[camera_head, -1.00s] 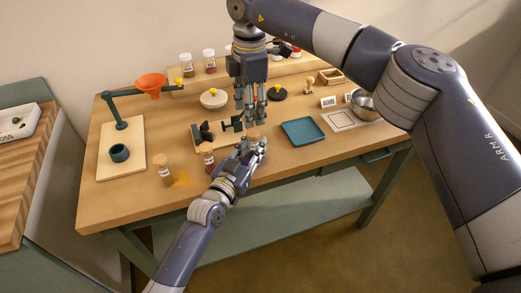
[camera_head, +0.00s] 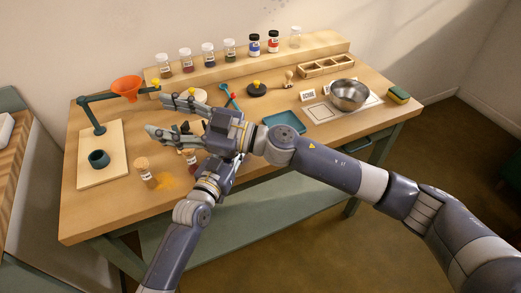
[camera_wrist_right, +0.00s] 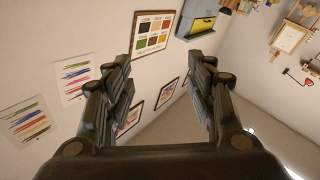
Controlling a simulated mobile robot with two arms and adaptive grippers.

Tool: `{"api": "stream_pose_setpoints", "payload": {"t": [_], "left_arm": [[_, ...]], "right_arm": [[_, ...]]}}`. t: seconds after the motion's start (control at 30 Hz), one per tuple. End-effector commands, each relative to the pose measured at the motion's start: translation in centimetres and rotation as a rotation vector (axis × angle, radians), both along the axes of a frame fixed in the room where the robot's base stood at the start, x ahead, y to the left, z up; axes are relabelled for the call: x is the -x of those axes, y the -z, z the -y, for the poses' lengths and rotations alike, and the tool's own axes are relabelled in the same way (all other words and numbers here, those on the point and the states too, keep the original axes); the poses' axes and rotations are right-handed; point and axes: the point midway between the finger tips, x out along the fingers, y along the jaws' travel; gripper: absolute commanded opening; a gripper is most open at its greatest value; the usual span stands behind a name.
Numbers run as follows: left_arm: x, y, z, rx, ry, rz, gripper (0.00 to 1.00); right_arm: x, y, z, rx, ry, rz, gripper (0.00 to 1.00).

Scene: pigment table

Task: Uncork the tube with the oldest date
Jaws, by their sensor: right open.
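A corked tube (camera_head: 147,173) with a small label stands upright at the front left of the table. Another tube (camera_head: 190,156) stands to its right, partly covered by my right gripper. The dates on the labels are too small to read. My right gripper (camera_head: 159,114) is open and empty above the tubes, its fingers pointing left in the head view. Its two fingers also show wide apart in the right wrist view (camera_wrist_right: 160,68), with nothing between them. My left gripper (camera_head: 228,166) is low at the table's front, mostly hidden behind the right one, and its fingers cannot be made out.
Orange powder (camera_head: 165,181) lies beside the front-left tube. Several jars (camera_head: 208,54) line the back shelf. A teal tray (camera_head: 284,122) and a metal bowl (camera_head: 349,94) are at right.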

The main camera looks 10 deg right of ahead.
Motion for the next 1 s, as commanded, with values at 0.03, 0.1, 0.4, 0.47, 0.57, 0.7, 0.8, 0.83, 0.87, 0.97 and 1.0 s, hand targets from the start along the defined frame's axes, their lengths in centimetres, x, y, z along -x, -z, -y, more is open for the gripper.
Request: {"api": "stream_pose_setpoints", "payload": {"t": [0.03,0.1,0.4,0.47,0.57,0.7,0.8,0.83,0.87,0.97,1.0], "left_arm": [[0.0,0.0,0.0,0.000,0.000,0.000,0.00],[0.0,0.0,0.0,0.000,0.000,0.000,0.00],[0.0,0.0,0.0,0.000,0.000,0.001,0.00],[0.0,0.0,0.0,0.000,0.000,0.001,0.00],[0.0,0.0,0.0,0.000,0.000,0.001,0.00],[0.0,0.0,0.0,0.000,0.000,0.001,0.00],[0.0,0.0,0.0,0.000,0.000,0.001,0.00],[0.0,0.0,0.0,0.000,0.000,0.001,0.00],[0.0,0.0,0.0,0.000,0.000,0.001,0.00],[0.0,0.0,0.0,0.000,0.000,0.001,0.00],[0.0,0.0,0.0,0.000,0.000,0.001,0.00]], "right_arm": [[-0.2,0.2,1.4,-0.036,0.066,-0.033,0.51],[-0.8,0.5,3.5,-0.075,0.167,-0.076,0.51],[-0.8,5.3,13.0,-0.067,0.561,-0.309,0.51],[-0.3,6.5,14.5,-0.039,0.616,-0.352,0.51],[0.6,8.3,16.5,0.007,0.684,-0.412,0.51],[1.7,9.8,18.1,0.056,0.737,-0.461,0.51],[1.7,10.2,18.4,0.070,0.751,-0.475,0.51],[1.6,10.3,18.4,0.072,0.754,-0.476,0.51],[1.4,10.4,18.3,0.073,0.754,-0.477,0.51],[0.3,10.6,17.7,0.072,0.755,-0.476,0.51],[-0.3,10.7,17.4,0.072,0.755,-0.475,0.51]]}}
